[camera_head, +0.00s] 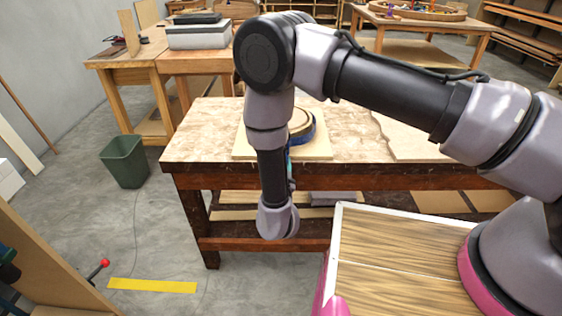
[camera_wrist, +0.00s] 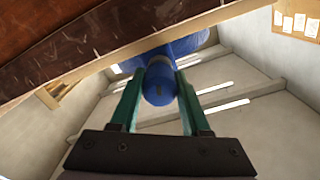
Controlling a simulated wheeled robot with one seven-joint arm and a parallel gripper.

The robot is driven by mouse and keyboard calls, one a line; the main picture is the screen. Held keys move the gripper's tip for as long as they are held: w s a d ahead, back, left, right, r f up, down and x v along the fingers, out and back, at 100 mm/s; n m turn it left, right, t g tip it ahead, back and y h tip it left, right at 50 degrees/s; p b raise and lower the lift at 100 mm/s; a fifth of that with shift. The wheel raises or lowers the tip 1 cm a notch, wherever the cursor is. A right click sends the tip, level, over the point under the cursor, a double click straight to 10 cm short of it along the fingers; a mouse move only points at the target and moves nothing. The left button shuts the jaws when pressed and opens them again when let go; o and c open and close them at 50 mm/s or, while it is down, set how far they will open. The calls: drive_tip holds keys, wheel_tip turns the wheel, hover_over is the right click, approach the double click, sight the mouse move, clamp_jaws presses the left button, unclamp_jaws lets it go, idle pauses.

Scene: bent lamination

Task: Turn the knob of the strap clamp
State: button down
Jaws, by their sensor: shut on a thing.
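A round bent wood lamination (camera_head: 301,121) with a blue strap clamp (camera_head: 309,134) around it sits on a pale board (camera_head: 318,150) on the workbench. My arm hides part of it. In the wrist view, the clamp's blue body (camera_wrist: 185,47) shows under the edge of the board, with its rounded blue knob (camera_wrist: 158,88) pointing at the camera. My gripper (camera_wrist: 159,78) has its two green fingers on either side of the knob and is shut on it. In the head view my forearm hides most of the gripper.
The workbench (camera_head: 205,131) has a bare top on the left and a thin light sheet (camera_head: 412,135) on the right. Its dark front edge (camera_wrist: 60,50) is close to my gripper in the wrist view. A green bin (camera_head: 125,162) stands on the floor at the left.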

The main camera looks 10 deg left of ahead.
drive_tip(key=shift+c, duration=1.9)
unclamp_jaws()
drive_tip(key=v, duration=1)
drive_tip(key=shift+s, duration=0.4)
drive_tip(key=shift+d, duration=0.1)
